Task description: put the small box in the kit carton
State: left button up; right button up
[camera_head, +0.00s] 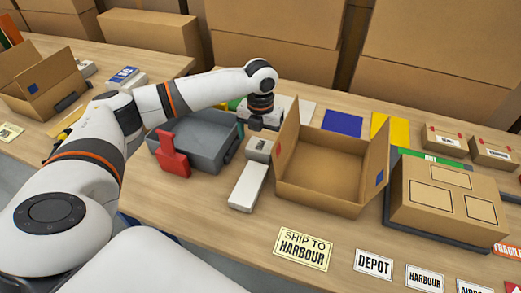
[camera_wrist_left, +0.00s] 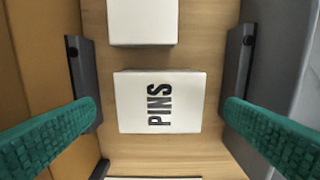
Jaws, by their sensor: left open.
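The small box (camera_head: 260,148), white with a dark mark on top, stands on the table between a grey tote and the open kit carton (camera_head: 322,203). In the left wrist view the small box (camera_wrist_left: 187,101) reads "PINS" and lies between my finger pads with gaps on both sides. My left gripper (camera_head: 262,127) is open above the box, fingers pointing down; it also shows in the left wrist view (camera_wrist_left: 163,118). The carton is empty, with flaps raised. My right gripper is not in view.
A long white box (camera_head: 248,187) lies in front of the small box; one end shows in the left wrist view (camera_wrist_left: 142,22). The grey tote (camera_head: 198,158) and a red object (camera_head: 173,158) are left. A closed carton (camera_head: 440,212) is right. Labels line the front edge.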

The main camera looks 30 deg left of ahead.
aim_at(261, 145)
pick_arm(q)
notch_tip(261, 145, down, 4)
jog(key=shift+r, duration=0.1)
jog(key=c, duration=1.2)
